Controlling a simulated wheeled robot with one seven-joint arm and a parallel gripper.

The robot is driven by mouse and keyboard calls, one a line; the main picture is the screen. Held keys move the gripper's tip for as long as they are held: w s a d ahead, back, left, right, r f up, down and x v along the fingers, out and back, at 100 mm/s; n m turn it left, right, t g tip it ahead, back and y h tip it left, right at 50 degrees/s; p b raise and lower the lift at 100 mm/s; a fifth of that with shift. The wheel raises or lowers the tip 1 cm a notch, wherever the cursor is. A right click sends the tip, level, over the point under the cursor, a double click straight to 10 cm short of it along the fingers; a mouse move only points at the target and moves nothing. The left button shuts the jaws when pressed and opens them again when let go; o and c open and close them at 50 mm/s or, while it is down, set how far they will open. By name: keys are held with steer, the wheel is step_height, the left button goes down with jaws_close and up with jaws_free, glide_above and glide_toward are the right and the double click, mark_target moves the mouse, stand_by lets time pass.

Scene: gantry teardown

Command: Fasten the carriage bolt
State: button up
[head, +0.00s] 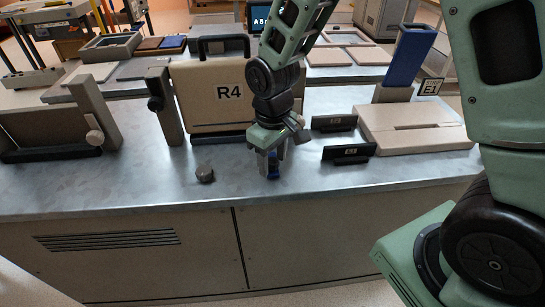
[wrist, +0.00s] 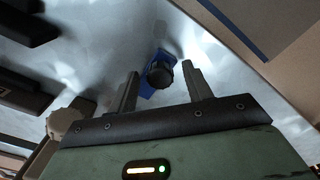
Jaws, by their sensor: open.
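My gripper (head: 272,160) is open and points down over the front part of the metal bench. In the wrist view, its two fingers (wrist: 158,88) stand apart, with a dark round-headed piece (wrist: 159,73) on a blue base (wrist: 148,88) between or just beyond the fingertips. A gap shows on each side of the dark head. I cannot tell for certain whether this dark piece is the carriage bolt. A separate grey knob-like piece (head: 205,173) stands on the bench to the left of my gripper.
A beige R4 case (head: 205,105) with a black handle stands behind my gripper. Two black labelled holders (head: 348,153) and a beige slab (head: 415,128) with an upright blue panel (head: 408,55) are to the right. A knobbed frame (head: 95,100) stands left. The bench's front strip is mostly clear.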

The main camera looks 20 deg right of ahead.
jaws_close()
steer(key=shift+w+d+r+p, duration=0.1)
steer(key=shift+w+d+p, duration=0.1)
steer(key=shift+w, duration=0.55)
steer(key=shift+w+d+f+p, duration=0.1)
steer(key=shift+w+d+p, duration=0.15)
steer(key=shift+w, duration=0.45)
steer(key=shift+w+d+r+p, duration=0.1)
steer(key=shift+w+d+p, duration=0.1)
steer(key=shift+w, duration=0.55)
jaws_free()
step_height(320, 180, up, 17)
steer(key=shift+r+p, duration=0.2)
steer(key=shift+p, duration=0.25)
